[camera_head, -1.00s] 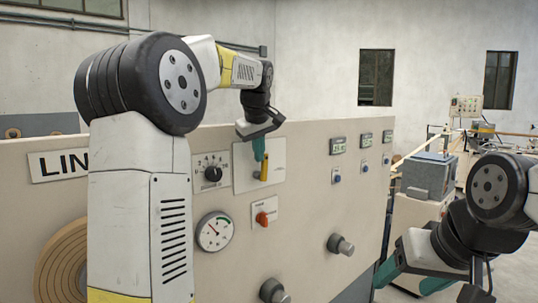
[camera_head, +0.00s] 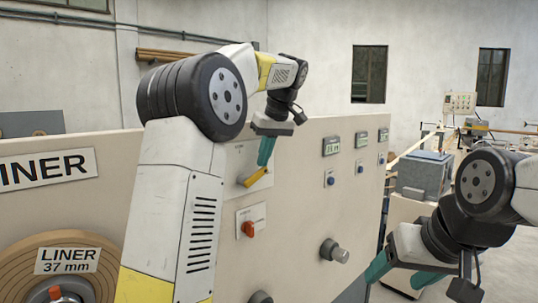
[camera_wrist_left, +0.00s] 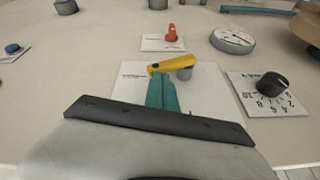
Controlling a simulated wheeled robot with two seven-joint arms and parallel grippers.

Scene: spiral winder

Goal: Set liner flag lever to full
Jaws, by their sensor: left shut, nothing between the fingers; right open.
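The lever is a yellow handle (camera_head: 257,178) on a light plate of the beige machine panel. In the head view it slants from lower left to upper right. In the left wrist view the yellow handle (camera_wrist_left: 170,65) reaches left from a grey hub. My left gripper (camera_head: 264,158) is shut and empty, its teal fingertips right at the handle; in the left wrist view the fingertips (camera_wrist_left: 161,78) meet the handle's edge near its free end. Whether they touch is hard to tell. My right gripper (camera_head: 402,275) is open and empty at lower right, away from the lever.
An orange-red switch (camera_head: 248,229) and a grey knob (camera_head: 333,251) stick out of the panel below the lever. A black dial (camera_wrist_left: 272,84) and a round gauge (camera_wrist_left: 233,40) are near it in the left wrist view. A liner roll (camera_head: 100,258) sits at left.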

